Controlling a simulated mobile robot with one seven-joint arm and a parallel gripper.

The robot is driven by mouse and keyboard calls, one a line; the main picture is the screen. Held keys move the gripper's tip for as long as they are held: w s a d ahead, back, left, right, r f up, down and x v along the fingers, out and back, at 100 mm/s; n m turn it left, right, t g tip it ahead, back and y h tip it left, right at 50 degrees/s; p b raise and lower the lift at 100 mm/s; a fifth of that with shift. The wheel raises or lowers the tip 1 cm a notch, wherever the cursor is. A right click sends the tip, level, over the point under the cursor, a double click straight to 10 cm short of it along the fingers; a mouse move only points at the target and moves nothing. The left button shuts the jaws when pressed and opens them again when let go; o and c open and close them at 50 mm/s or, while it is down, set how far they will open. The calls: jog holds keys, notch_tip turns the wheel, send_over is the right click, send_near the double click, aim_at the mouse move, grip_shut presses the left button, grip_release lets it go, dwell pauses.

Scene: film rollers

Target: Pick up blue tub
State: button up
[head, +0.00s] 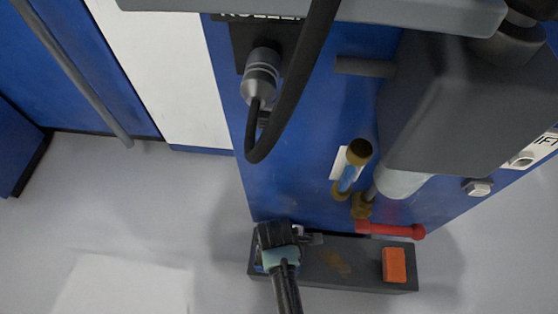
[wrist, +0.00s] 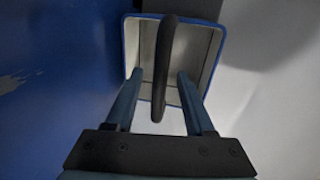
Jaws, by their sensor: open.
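The blue tub (wrist: 222,62) shows in the wrist view as a square opening with a blue rim and a pale inside. A dark curved handle (wrist: 168,40) runs across the middle of the opening, nearer to the camera. My gripper (wrist: 160,75) is open, with one finger on each side of the handle and visible gaps on both sides. In the head view my gripper (head: 277,238) is over the left end of a dark ledge (head: 310,280).
An orange block (head: 395,265) lies on the ledge's right end. A red handle (head: 390,229) and brass fittings (head: 361,205) are close above the ledge. A blue machine panel (head: 290,165) stands behind, with a thick black hose (head: 300,90). The grey floor at left is clear.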

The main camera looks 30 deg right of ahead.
jog(key=shift+r, duration=0.1)
grip_shut()
dwell(1.3)
